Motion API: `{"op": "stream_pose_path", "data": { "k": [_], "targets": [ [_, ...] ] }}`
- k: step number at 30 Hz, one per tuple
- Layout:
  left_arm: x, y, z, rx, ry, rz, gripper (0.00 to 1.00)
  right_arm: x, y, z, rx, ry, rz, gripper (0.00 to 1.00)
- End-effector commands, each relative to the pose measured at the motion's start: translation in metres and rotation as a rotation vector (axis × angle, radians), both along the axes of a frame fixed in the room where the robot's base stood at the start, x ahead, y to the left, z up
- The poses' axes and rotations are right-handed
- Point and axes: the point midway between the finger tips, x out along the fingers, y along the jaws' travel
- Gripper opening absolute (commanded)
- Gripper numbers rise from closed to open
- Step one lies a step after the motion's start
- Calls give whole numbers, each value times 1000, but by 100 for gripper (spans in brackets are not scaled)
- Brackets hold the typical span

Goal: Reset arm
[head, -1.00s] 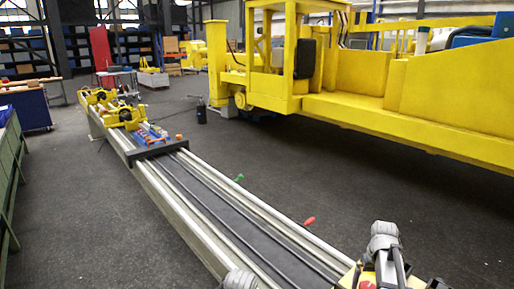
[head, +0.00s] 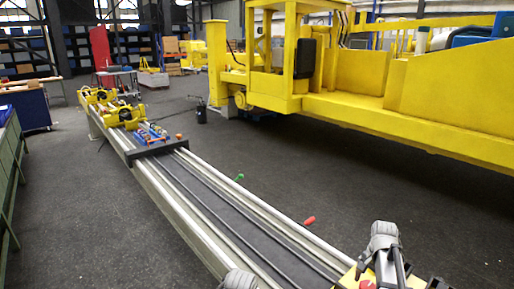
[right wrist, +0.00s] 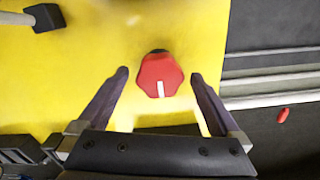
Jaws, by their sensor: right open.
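A red knob (right wrist: 160,75) with a white mark sits on a yellow panel (right wrist: 80,75) in the right wrist view. My right gripper (right wrist: 160,76) is open, with one finger on each side of the knob and a visible gap to it. I cannot tell the height of the fingertips above the panel. In the head view a bit of red (head: 367,285) shows on the yellow part at the bottom edge. My left gripper does not show clearly in the head view.
A long rail track (head: 200,200) runs away to the back left, with yellow carriages (head: 122,113) at its far end. Green (head: 239,177) and red (head: 309,220) handles stick out on its right side. A large yellow machine (head: 400,85) stands at right. A dark-tipped lever (right wrist: 46,17) is near the knob.

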Motion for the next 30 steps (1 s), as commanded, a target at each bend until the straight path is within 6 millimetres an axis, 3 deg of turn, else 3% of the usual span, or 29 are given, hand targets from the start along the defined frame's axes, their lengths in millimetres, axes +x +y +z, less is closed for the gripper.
{"op": "stream_pose_path", "data": {
  "k": [12,30],
  "targets": [
    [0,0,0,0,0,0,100,0,0,0,0,0,-317,100],
    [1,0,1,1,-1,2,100,-1,1,1,0,2,-362,100]
  ]
}}
